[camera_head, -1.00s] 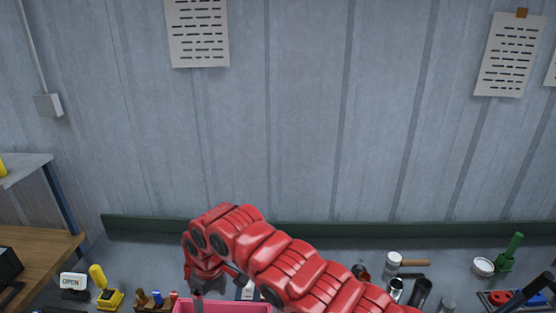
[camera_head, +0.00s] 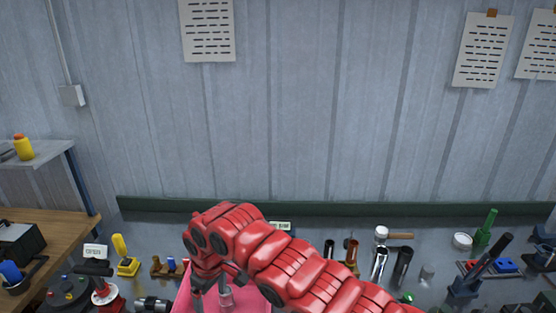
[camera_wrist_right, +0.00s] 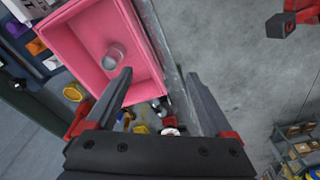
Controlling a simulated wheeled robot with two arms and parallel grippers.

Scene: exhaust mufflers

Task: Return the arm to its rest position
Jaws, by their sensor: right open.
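My right arm (camera_head: 270,255), red and segmented, reaches from the lower right across the table. Its gripper (camera_head: 210,295) hangs over the pink bin (camera_head: 255,300).
A yellow item (camera_head: 126,257) and an OPEN sign (camera_head: 95,251) stand left. The wall is behind; grey floor (camera_wrist_right: 235,60) lies beyond the table edge.

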